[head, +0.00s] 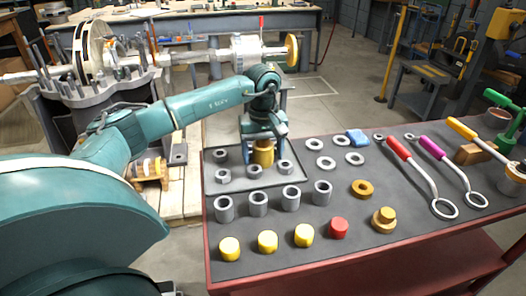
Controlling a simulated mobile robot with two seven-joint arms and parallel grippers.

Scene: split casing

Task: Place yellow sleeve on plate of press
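My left gripper (264,137) points down over the back left of the grey-topped table, with its fingers at either side of a yellow-brown sleeve (263,155). It appears shut on the sleeve's upper part. I cannot tell whether the sleeve's lower end touches the surface below. My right gripper is not in view.
Several grey sleeves (258,203) stand in a row, with yellow caps (267,241) and a red cap (339,228) in front. Washers (326,163), a blue block (357,138), a brass ring (362,188) and long-handled tools (415,165) lie to the right. The front right is clear.

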